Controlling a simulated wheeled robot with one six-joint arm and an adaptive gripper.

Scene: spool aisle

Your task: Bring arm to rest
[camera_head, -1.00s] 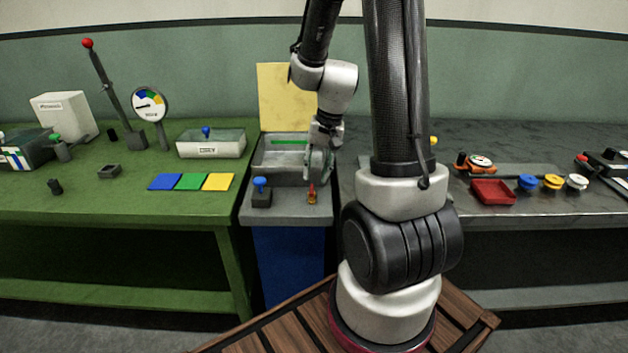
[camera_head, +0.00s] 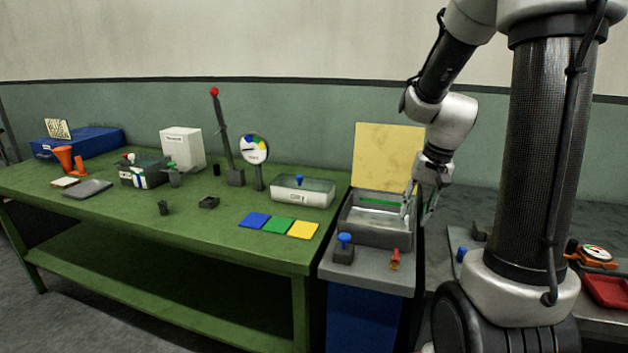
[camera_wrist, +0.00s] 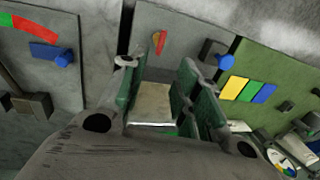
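My arm reaches in from the upper right in the head view. My gripper (camera_head: 417,213) hangs over the right edge of the grey basin (camera_head: 352,229), fingers pointing down. Its fingers stand apart with nothing held between them. In the wrist view, my gripper (camera_wrist: 155,97) shows green-lined fingers with a clear gap. A small red and orange piece (camera_head: 395,259) stands on the ledge before the basin, below and apart from the fingers.
A blue-knobbed block (camera_head: 344,247) stands on the same ledge. A yellow panel (camera_head: 388,157) rises behind the basin. The green table (camera_head: 130,215) at left holds coloured squares (camera_head: 278,226), a gauge (camera_head: 254,149) and a red-topped lever (camera_head: 222,130). A red tray (camera_head: 607,290) lies at right.

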